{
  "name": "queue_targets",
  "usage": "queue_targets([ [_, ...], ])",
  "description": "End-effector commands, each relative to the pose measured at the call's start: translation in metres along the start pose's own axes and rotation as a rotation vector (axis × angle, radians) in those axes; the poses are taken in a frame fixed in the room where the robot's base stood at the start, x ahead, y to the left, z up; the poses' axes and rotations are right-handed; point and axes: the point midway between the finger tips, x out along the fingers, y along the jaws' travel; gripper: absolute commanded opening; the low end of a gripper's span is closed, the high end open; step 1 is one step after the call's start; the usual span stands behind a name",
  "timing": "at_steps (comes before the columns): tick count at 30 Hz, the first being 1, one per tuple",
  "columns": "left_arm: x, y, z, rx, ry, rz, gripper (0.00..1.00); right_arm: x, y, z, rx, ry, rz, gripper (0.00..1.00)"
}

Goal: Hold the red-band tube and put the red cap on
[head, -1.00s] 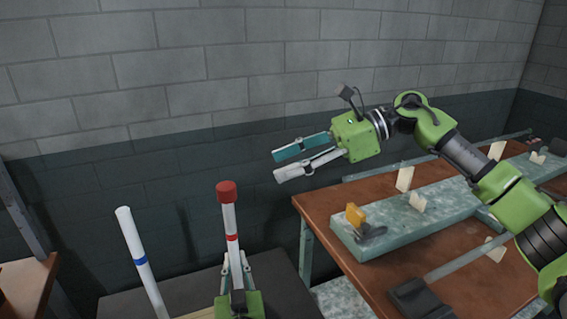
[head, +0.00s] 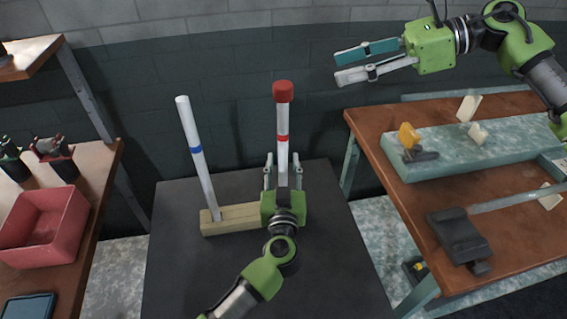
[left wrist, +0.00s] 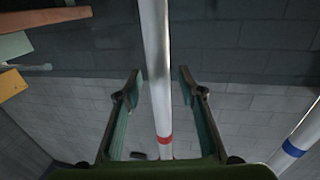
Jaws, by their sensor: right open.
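The red-band tube (head: 283,160) stands upright on a wooden block (head: 225,220), and the red cap (head: 283,91) sits on its top end. My left gripper (head: 282,166) is around this tube below the red band. In the left wrist view the tube (left wrist: 155,65) runs between the left gripper's fingers (left wrist: 158,80), with a gap on each side, so it is open. My right gripper (head: 338,67) is open and empty, to the right of the cap and apart from it.
A blue-band tube (head: 196,150) stands left in the same block, on a dark table (head: 175,280). A brown workbench (head: 365,125) with a pale slab and clamps stands right. A red bin (head: 45,225) is on the left shelf.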

Motion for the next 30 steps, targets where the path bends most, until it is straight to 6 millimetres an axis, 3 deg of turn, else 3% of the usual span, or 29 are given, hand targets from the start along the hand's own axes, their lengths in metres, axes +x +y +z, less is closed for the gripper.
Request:
queue_targets([
  [10, -0.011, 0.0, 0.001, 0.0, -0.001, 0.001, 0.36, 0.0, 0.0, 0.0, 0.0, 0.0, 0.0, 0.47],
  [21, -0.086, 0.0, 0.001, -0.001, -0.003, 0.0, 0.36, 0.0, 0.0, 0.0, 0.0, 0.0, 0.0, 0.47],
  [30, -0.118, 0.0, 0.001, 0.0, -0.001, 0.0, 0.36, 0.0, 0.0, 0.0, 0.0, 0.0, 0.0, 0.47],
])
